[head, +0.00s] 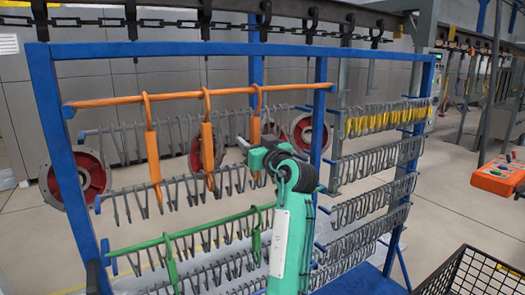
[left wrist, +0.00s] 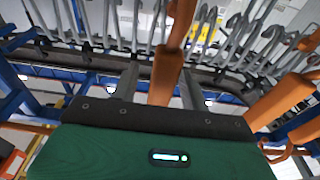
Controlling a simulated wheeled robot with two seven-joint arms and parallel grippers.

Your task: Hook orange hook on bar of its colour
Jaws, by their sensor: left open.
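An orange bar (head: 180,97) runs across the top left of the blue rack. Three orange hooks hang there with their curved tops at the bar: the left one (head: 153,155), the middle one (head: 207,148) and the right one (head: 255,128). My left gripper (head: 246,146) is at the lower part of the right orange hook, and its arm hides part of the rack behind. In the left wrist view an orange hook (left wrist: 165,75) stands between the two open fingers, with a gap on each side. Another orange hook (left wrist: 280,100) is to the right. My right gripper is out of view.
A green bar (head: 190,231) with green hooks (head: 170,265) is lower on the rack. Rows of grey hooks (head: 365,160) and yellow pieces (head: 385,117) fill the right side. A black wire basket (head: 470,270) is at lower right. A chain conveyor (head: 180,23) runs overhead.

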